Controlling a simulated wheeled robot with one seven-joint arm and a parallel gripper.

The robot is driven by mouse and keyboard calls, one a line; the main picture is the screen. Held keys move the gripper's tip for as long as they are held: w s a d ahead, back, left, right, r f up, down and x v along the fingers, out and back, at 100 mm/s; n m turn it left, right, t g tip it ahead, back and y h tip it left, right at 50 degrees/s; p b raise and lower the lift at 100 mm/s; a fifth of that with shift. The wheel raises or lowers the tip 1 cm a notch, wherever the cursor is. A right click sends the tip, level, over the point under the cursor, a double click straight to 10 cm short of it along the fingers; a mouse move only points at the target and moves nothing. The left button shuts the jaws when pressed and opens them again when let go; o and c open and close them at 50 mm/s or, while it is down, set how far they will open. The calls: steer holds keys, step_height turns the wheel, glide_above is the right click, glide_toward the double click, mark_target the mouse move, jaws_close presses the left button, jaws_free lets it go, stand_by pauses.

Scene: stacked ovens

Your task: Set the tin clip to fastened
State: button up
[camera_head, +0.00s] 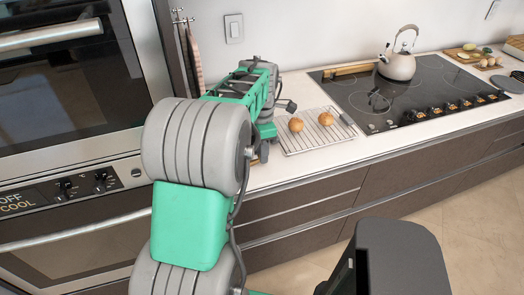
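I cannot make out the tin or its clip in the head view; my arm covers part of the counter where it could be hidden. My green and grey arm (196,145) rises from the bottom and bends over the counter, left of the wire rack. The end of my arm points down toward the counter, mostly behind a thick grey link. The fingertips of my gripper are not clear, so I cannot tell whether it is open or holding anything.
Two round buns (296,125) sit on a wire rack (300,144). The black cooktop (400,92) carries a kettle (397,66) at the back. Stacked ovens (65,75) fill the left. Boards with food stand at the far right. A white strip of counter front is clear.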

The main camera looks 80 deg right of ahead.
steer(key=shift+o, duration=1)
